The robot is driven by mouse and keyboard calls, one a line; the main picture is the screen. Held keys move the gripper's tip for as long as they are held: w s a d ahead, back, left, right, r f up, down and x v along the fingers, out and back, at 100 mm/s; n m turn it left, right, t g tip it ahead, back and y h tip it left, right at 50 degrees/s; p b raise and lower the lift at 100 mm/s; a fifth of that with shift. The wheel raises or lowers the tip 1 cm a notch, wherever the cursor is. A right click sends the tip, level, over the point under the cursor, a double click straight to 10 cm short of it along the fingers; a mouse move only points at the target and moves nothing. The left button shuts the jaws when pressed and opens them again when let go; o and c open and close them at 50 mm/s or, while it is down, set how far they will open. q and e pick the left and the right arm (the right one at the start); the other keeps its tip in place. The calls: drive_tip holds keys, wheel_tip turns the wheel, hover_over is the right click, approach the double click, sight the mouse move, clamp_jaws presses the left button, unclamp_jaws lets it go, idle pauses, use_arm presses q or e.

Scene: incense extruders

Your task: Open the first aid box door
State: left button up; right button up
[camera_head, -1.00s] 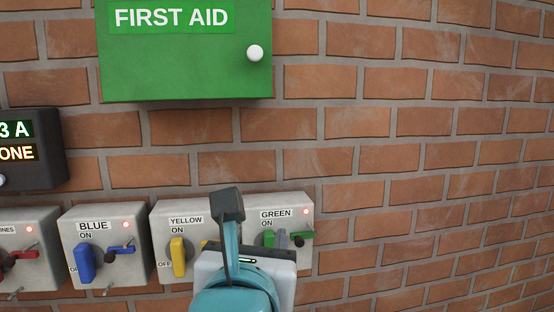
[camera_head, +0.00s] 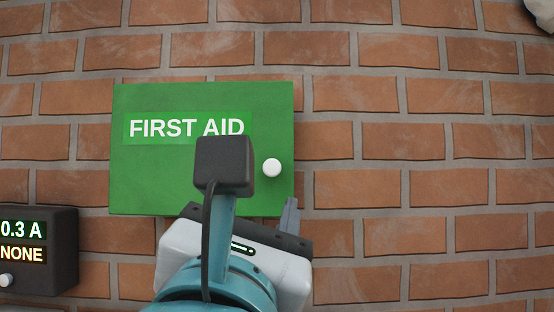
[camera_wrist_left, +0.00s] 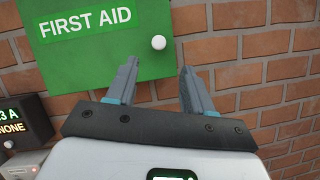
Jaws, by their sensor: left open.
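The green first aid box (camera_head: 150,180) hangs on the brick wall, and its door is shut. Its round white knob (camera_head: 271,168) is near the door's right edge. My left gripper (camera_head: 288,210) is just below the knob in the head view; its body hides part of the box's lower edge. The wrist view shows the left gripper (camera_wrist_left: 156,76) open and empty, its two fingers apart. There the knob (camera_wrist_left: 158,42) lies beyond the fingertips, between their lines and apart from them. The box (camera_wrist_left: 85,55) fills the upper left. My right gripper is not in view.
A dark display box (camera_head: 38,250) with lit readouts is on the wall at lower left. A grey switch box (camera_wrist_left: 28,163) shows in the wrist view's lower left corner. A pale object (camera_head: 540,14) cuts the top right corner.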

sight(271, 171)
use_arm(q)
drive_tip(key=p+x, duration=0.3)
drive_tip(key=x, duration=0.5)
drive_tip(key=shift+w+r, duration=0.3)
drive_tip(key=shift+r, duration=0.05)
drive_tip(key=w, duration=0.2)
drive_tip(key=shift+w+d+p, duration=0.2)
drive_tip(key=shift+w+p, duration=0.1)
drive_tip(key=shift+p, duration=0.05)
drive_tip(key=shift+w+a, duration=0.1)
drive_tip(key=shift+s+a+r, duration=0.1)
drive_tip(key=shift+s+r, duration=0.05)
drive_tip(key=shift+s, duration=0.4)
drive_tip(key=shift+w, duration=0.25)
clamp_jaws()
